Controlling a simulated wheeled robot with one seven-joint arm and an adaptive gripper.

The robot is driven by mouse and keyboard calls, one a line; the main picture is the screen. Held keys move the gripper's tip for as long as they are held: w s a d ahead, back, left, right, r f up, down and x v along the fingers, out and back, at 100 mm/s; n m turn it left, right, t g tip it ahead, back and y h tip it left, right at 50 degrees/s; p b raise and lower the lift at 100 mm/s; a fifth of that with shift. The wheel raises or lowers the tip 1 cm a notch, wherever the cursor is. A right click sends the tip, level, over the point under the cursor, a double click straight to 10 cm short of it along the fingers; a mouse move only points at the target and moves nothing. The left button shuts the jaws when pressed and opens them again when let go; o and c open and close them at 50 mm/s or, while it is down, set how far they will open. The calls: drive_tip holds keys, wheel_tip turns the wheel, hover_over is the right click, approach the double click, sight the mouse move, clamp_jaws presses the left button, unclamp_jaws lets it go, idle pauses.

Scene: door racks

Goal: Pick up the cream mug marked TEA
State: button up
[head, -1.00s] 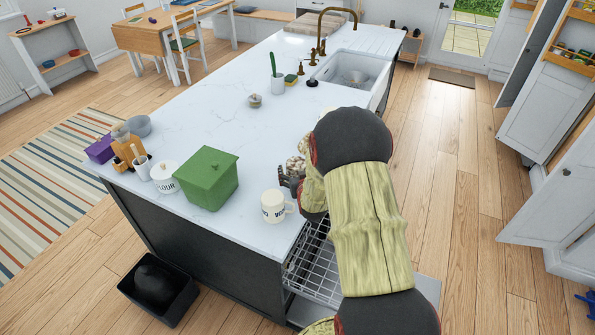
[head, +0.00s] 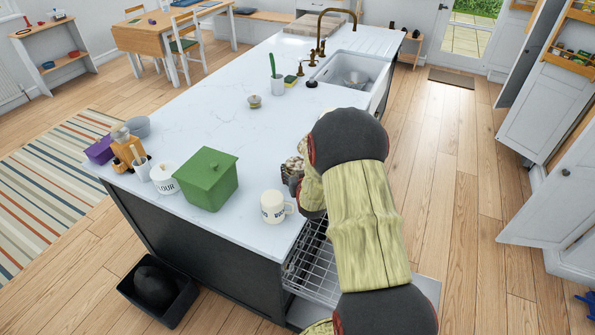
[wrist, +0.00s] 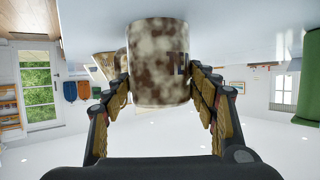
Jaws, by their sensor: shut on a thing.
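A mottled brown-and-cream mug (wrist: 158,70) stands between the fingers of my gripper (wrist: 160,90) in the wrist view, which looks upside down. Dark lettering, seemingly starting with T, shows at its right side; the rest is hidden by a finger. My gripper is shut on this mug, a finger on each side. In the head view the mottled mug (head: 292,163) is mostly hidden behind my arm, at the counter's right edge. A separate plain cream mug (head: 272,207) with dark lettering, too small to read, stands nearer the front, apart from my gripper.
A green lidded box (head: 208,182), a white FLOUR jar (head: 163,178) and a purple box (head: 100,150) stand to the left on the white counter (head: 205,105). An open wire rack (head: 312,268) juts out below the counter's right edge. The counter's middle is mostly clear.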

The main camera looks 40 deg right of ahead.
drive_tip(key=c, duration=0.5)
drive_tip(key=shift+c, duration=0.4)
drive_tip(key=shift+r, duration=0.1)
